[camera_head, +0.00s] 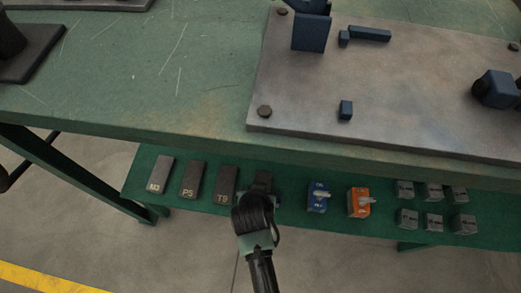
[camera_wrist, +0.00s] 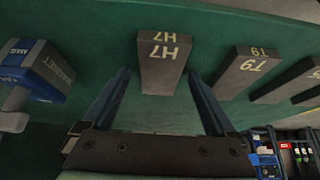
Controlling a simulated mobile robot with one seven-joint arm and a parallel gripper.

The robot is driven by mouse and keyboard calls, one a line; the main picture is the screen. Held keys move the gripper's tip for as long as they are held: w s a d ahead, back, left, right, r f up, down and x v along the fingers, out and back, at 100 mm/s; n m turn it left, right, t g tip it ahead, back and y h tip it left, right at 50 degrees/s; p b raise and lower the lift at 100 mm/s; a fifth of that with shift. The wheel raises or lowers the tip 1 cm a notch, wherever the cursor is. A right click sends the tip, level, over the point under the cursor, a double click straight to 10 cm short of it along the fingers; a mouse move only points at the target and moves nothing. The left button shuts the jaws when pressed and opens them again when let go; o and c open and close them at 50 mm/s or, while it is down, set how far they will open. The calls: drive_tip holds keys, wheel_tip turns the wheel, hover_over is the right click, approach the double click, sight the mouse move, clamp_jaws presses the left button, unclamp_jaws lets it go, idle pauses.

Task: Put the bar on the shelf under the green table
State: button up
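A dark grey bar marked H7 (camera_wrist: 163,62) is between the two fingers of my open gripper (camera_wrist: 159,76) in the wrist view, with a gap showing on each side. In the head view the bar (camera_head: 263,181) is at the right end of a row of similar bars, partly hidden by my gripper (camera_head: 256,200). It appears to rest on the green shelf (camera_head: 287,222) under the green table (camera_head: 130,75). I cannot tell whether any finger touches it.
Bars marked T9 (camera_head: 226,184), P5 (camera_head: 193,179) and one more (camera_head: 160,174) lie to the left. A blue block (camera_head: 318,197) and an orange block (camera_head: 359,203) stand to the right, then several small grey blocks (camera_head: 434,222). The table edge (camera_head: 180,136) overhangs the shelf.

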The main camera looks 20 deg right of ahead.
drive_tip(key=shift+r, duration=0.3)
drive_tip(key=p+v, duration=0.6)
drive_tip(key=v, duration=0.5)
drive_tip(key=shift+s+r+p, duration=0.2)
drive_tip(key=shift+r+p, duration=0.1)
drive_tip(key=shift+a, duration=0.2)
